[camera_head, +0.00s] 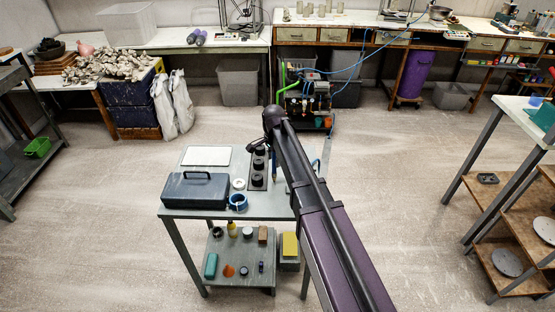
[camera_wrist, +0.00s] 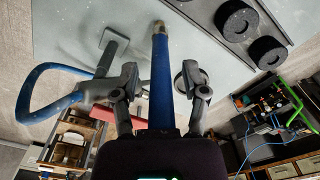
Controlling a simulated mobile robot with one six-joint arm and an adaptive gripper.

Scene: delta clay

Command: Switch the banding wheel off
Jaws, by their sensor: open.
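I cannot single out a banding wheel or its switch with certainty. Round grey discs lie on the wooden shelves at the right of the head view, one lower (camera_head: 507,262) and one higher (camera_head: 545,230). They may be wheel heads. In the wrist view my gripper (camera_wrist: 162,78) is open above the grey table, its two fingers apart. A blue rod-like handle with a metal tip (camera_wrist: 161,60) shows between the fingers; I see no clear grip on it. In the head view my arm hides most of the gripper.
The strip also shows in the wrist view (camera_wrist: 225,32). A blue looped handle (camera_wrist: 32,105) is left of the gripper. Open floor surrounds the table.

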